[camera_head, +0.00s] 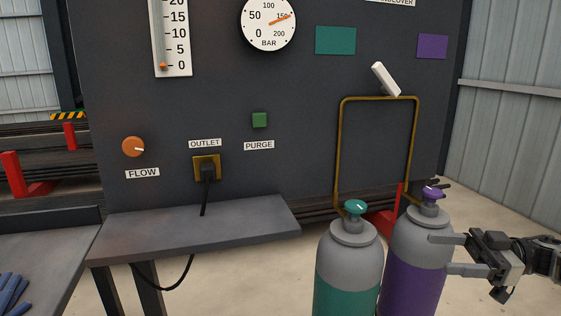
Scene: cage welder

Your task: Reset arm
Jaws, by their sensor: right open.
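My right gripper (458,254) is at the lower right, its arm coming in from the right edge. Its two fingers are apart and point left at the upper part of the purple gas bottle (408,262). The fingertips overlap the bottle's grey shoulder in the picture; I cannot tell whether they touch it. The purple bottle has a purple valve knob (432,194). A teal bottle (348,272) with a teal knob (355,207) stands to its left. A white changeover lever (385,79) sits tilted on the panel above the brass pipe (378,98). My left gripper is not in view.
The dark panel (290,150) carries a round gauge (268,22), an orange flow knob (133,147), a green purge button (259,120) and a plugged outlet (206,167). A grey shelf (250,214) juts out below. Blue gloves (12,290) lie at the lower left.

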